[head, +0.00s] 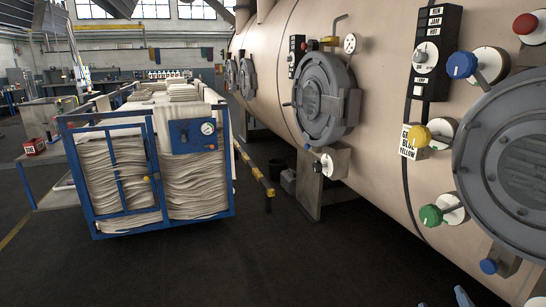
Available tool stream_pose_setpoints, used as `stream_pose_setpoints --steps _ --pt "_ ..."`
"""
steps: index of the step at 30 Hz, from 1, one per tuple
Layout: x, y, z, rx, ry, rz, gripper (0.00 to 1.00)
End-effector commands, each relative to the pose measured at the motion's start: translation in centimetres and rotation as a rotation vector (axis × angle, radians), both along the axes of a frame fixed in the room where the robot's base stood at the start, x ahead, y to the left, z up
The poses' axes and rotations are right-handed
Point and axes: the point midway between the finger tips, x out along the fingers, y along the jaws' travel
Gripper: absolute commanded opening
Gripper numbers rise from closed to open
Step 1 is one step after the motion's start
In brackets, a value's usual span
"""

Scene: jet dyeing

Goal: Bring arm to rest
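A small piece of pale blue hardware (463,297) shows at the bottom edge, right of centre, below the big machine. It looks like part of my arm or gripper, but nearly all of it is cut off by the frame. I cannot see two fingertips, whether they are apart, or whether anything is held. No held object shows.
A long beige dyeing vessel (400,190) with round grey hatches (325,98), coloured knobs and valves fills the right side. A blue-framed cart (122,180) of folded cloth stands at left. A yellow-black barrier (254,171) lies between them. Dark floor (260,265) in front is clear.

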Motion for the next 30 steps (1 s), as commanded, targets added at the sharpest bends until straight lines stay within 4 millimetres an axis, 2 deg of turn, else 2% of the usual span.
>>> stream_pose_setpoints --steps 1,6,13,19,24,27,30 --pt "-2.3 0.5 -1.5 0.026 0.016 0.029 0.67" --pt "-9.1 2.6 -4.4 0.136 0.036 0.118 0.67" --pt "-18.5 5.2 -5.9 0.315 0.058 0.199 0.67" --pt "-26.2 7.2 -4.9 0.490 0.063 0.231 0.67" --pt "-32.0 8.5 -2.6 0.642 0.055 0.225 0.67" --pt "-34.6 8.9 -1.1 0.722 0.046 0.210 0.67" --pt "-36.4 9.2 0.2 0.782 0.034 0.195 0.67"
